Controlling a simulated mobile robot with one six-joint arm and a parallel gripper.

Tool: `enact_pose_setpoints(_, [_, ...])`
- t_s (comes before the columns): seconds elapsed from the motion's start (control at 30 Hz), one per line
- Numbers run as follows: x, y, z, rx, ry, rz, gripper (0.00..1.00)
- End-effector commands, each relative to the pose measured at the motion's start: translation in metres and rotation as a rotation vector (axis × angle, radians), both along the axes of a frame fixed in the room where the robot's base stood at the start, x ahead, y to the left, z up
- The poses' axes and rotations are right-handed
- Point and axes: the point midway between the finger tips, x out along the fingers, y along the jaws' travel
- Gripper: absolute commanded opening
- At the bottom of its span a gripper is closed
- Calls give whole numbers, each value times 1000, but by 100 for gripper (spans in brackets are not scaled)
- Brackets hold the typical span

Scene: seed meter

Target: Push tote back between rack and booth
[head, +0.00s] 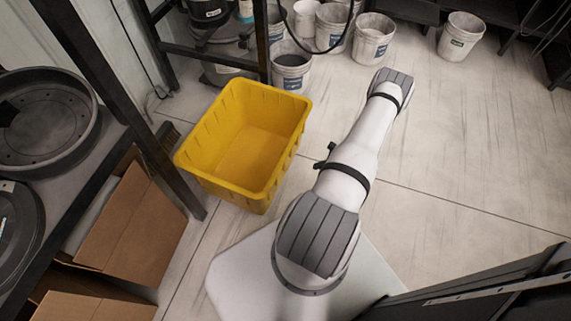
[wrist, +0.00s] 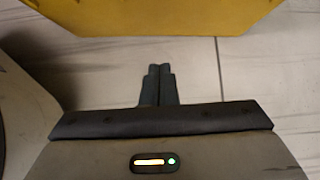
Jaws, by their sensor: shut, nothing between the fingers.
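The yellow tote (head: 287,146) stands upright and empty on the floor in the head view, left of my arm. Its right side faces the arm, and its left corner is close to the rack post. In the wrist view the lower part of the tote (wrist: 165,12) crosses the top of the picture. My gripper (wrist: 160,68) is shut and empty there, its fingertips pointing at the tote with a strip of bare floor between them. The rack (head: 183,185) is at the left; I cannot make out the booth for certain.
Cardboard boxes (head: 137,225) sit under the rack's shelf. Several white buckets (head: 372,40) stand behind the tote, one grey-topped bucket (head: 291,75) very near its back edge. A dark panel (head: 500,290) is at the lower right. The floor right of my arm is clear.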

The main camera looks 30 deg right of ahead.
Motion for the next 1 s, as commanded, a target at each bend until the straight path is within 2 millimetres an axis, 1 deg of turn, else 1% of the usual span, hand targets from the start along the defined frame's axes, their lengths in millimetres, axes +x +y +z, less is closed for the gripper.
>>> enact_pose_setpoints(0.03, [-3,0,-8,5,3,-14,0])
enact_pose_setpoints(0.1, [-3,1,-12,8,5,-21,0])
enact_pose_setpoints(0.27, [7,10,-26,9,6,-18,0])
enact_pose_setpoints(0.6, [48,42,-78,8,6,-11,0])
enact_pose_setpoints(0.67, [55,47,-85,8,6,-13,0])
enact_pose_setpoints(0.8, [73,60,-82,7,5,-11,0])
enact_pose_setpoints(1.0, [84,69,-81,7,6,-13,0])
